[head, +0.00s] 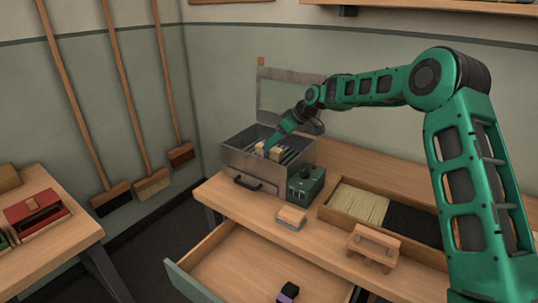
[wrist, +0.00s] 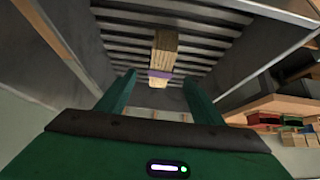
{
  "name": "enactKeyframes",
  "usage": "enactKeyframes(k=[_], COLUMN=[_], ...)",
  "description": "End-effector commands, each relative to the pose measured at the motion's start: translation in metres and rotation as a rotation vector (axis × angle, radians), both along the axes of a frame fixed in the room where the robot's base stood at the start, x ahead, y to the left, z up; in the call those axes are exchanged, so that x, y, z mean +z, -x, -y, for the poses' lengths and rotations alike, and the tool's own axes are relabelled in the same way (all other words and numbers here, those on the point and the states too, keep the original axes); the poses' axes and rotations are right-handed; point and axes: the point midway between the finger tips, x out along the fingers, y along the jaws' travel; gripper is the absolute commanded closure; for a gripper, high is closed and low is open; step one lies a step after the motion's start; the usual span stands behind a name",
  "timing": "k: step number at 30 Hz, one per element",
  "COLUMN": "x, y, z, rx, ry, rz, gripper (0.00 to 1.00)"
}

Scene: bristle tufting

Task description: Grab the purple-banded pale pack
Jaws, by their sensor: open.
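The pale pack with a purple band (wrist: 164,48) lies on the slatted rack inside a metal box, seen in the wrist view. My gripper (wrist: 158,82) is open, with one finger to each side of the pack's near end in that view. No contact between fingers and pack shows. In the head view the open metal box (head: 240,162) stands at the back left of the bench. My gripper (head: 268,147) reaches down into it over pale blocks (head: 276,153), and the band is hard to make out there.
A green box (head: 305,184) stands against the metal box's right side. A pale-topped block (head: 291,217), a bristle tray (head: 330,213) and a wooden stand (head: 372,246) share the bench. A dark purple-banded piece (head: 288,292) lies in the open drawer (head: 235,262). The metal walls surround my gripper.

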Motion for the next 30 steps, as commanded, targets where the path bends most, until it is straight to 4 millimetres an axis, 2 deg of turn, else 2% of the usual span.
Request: enactKeyframes(k=[5,15,23,28,29,30], x=[-0.009,-0.044,-0.046,-0.046,-0.046,-0.046], y=[-0.003,-0.017,-0.018,-0.018,-0.018,-0.018], z=[-0.004,-0.024,-0.025,-0.025,-0.025,-0.025], rx=[-0.001,-0.001,-0.002,-0.001,-0.001,-0.001], ry=[0.000,0.000,0.001,0.000,0.000,0.000], rz=[-0.001,-0.001,0.001,0.000,0.000,0.000], gripper=[0.39,0.39,0.39,0.80,0.85,0.85])
